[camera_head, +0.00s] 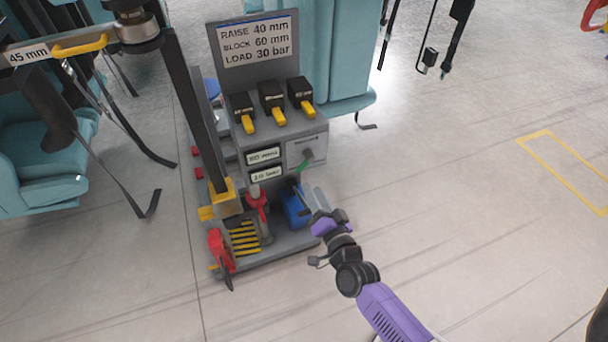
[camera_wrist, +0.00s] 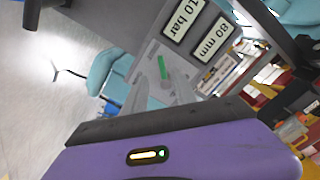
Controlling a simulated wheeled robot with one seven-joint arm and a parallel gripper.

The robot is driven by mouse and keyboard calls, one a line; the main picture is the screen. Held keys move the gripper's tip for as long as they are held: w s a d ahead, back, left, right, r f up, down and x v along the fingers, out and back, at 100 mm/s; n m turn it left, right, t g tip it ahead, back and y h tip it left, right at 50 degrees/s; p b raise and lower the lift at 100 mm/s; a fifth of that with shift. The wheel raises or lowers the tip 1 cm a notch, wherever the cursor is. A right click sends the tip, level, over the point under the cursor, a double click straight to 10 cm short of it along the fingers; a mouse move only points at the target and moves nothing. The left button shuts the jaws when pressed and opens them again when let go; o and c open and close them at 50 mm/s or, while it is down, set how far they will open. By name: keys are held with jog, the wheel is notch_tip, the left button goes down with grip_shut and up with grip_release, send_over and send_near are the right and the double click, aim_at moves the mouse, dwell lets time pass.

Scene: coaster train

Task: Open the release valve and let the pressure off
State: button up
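A grey service stand (camera_head: 265,95) carries a sign and several black switches with yellow levers. A short green handle (camera_head: 303,165) sits on a pale plate at its right side and also shows in the wrist view (camera_wrist: 162,67); I cannot tell for sure that it is the release valve. Below are a blue unit (camera_head: 294,206) and a jack with a red collar (camera_head: 257,198). My gripper (camera_head: 310,200) is low in front of the stand, below the green handle. In the wrist view its pale fingers (camera_wrist: 159,90) are apart, with nothing seen held between them.
The sign (camera_head: 255,40) reads raise 40 mm, block 60 mm, load 30 bar. Two display labels (camera_head: 264,165) sit on the stand. A post (camera_head: 190,100) stands left of it, with teal seats (camera_head: 40,160) beyond.

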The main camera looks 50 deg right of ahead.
aim_at(303, 169)
jog(key=shift+r+b+x, duration=0.15)
jog(key=shift+b+x, duration=0.15)
jog(key=shift+x, duration=1.65)
jog(key=shift+r+b+x, duration=0.15)
jog(key=shift+b+x, duration=0.15)
jog(key=shift+x, duration=1.65)
grip_shut()
